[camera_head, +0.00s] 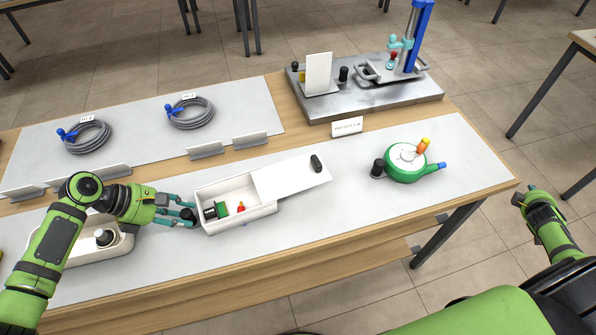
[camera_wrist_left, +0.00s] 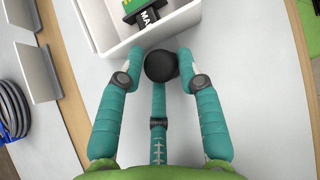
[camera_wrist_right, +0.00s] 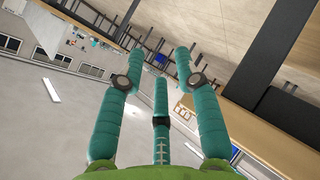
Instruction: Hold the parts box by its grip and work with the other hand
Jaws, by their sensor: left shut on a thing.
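The white parts box (camera_head: 236,222) stands on the grey mat, with its white lid (camera_head: 290,178) slid out to the right; a black knob (camera_head: 316,162) is on the lid. Inside the box lie a green and black part (camera_head: 216,210) and a small red part (camera_head: 240,208). My left gripper (camera_head: 190,216) is shut on the round black grip (camera_wrist_left: 161,65) at the box's left end. The box wall (camera_wrist_left: 125,40) is just beyond the fingertips in the left wrist view. My right gripper (camera_wrist_right: 160,55) is open and empty, off the table's right side.
A green round device (camera_head: 407,163) with an orange and yellow knob sits at the right. Two grey cable coils (camera_head: 190,113) lie at the back left. A metal fixture (camera_head: 370,90) with a blue column stands behind. A white holder (camera_head: 105,245) is beside my left arm.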

